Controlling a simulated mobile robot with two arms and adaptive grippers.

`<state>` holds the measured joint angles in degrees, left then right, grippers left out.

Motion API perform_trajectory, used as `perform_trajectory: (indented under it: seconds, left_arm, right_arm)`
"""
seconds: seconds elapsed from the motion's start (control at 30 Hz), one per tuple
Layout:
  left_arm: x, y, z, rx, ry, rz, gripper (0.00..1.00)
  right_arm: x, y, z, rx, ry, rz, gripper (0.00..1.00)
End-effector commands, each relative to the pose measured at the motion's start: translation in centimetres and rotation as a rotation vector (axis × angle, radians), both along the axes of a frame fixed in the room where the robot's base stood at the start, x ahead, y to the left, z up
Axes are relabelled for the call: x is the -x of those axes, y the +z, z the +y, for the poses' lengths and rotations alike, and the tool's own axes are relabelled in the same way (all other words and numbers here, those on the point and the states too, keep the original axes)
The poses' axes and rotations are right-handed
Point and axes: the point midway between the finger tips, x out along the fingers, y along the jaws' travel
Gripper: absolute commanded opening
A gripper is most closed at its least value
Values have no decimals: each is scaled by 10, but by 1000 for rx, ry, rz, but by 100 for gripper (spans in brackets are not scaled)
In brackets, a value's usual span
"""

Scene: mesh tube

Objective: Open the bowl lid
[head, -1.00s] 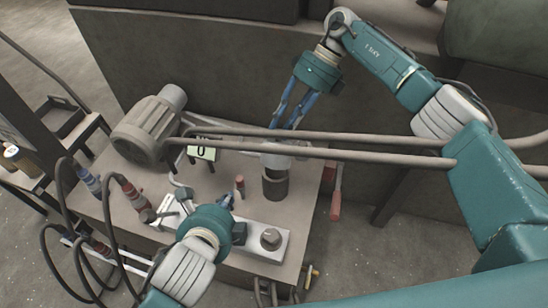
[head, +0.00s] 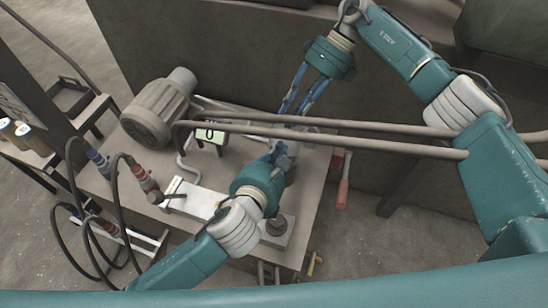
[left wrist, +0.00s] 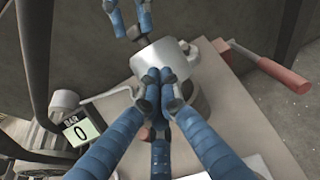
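The bowl is a grey metal cylinder (left wrist: 165,62) on the bench, with a dark knob or stem (left wrist: 138,33) at its far side in the left wrist view. In the head view it is mostly hidden behind my left gripper (head: 278,150). The left fingertips (left wrist: 162,80) are close together in front of the cylinder; contact and grip are unclear. My right gripper (head: 290,104) points down behind the pipes, its fingers apart and nothing clearly held. Its fingertips also show near the dark knob in the left wrist view (left wrist: 129,22). I cannot tell a separate lid.
Two long grey pipes (head: 370,145) cross above the bench (head: 150,205). A motor (head: 158,112) stands at its back left, beside a display reading 0 (head: 209,136). A red-handled lever (head: 343,185) juts out at the right. Hoses and connectors (head: 145,180) crowd the left.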

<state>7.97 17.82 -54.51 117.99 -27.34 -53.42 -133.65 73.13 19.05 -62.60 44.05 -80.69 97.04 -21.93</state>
Motion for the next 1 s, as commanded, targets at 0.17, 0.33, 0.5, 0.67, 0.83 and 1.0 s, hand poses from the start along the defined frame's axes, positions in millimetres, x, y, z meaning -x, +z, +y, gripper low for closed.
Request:
perform_trajectory:
  seconds: [0.17,0.33,0.5,0.67,0.83,1.0]
  left_arm:
    - [-19,-8,-8,2,2,0,0]
    - [-25,-11,-10,2,2,2,0]
    - [-25,-11,-10,3,1,1,0]
    - [-26,-9,-10,2,1,0,0]
    - [-33,1,-13,2,0,-5,0]
    - [-34,3,-13,5,1,-4,0]
  right_arm:
    - [-2,-1,-2,4,-5,-5,0]
    - [-2,-1,-2,4,-5,-5,0]
    - [-2,-1,-2,4,-5,-5,0]
    - [-2,-1,-2,4,-5,-4,0]
    - [-1,-2,-2,4,-5,-4,0]
    - [-1,-2,-2,4,-3,-3,0]
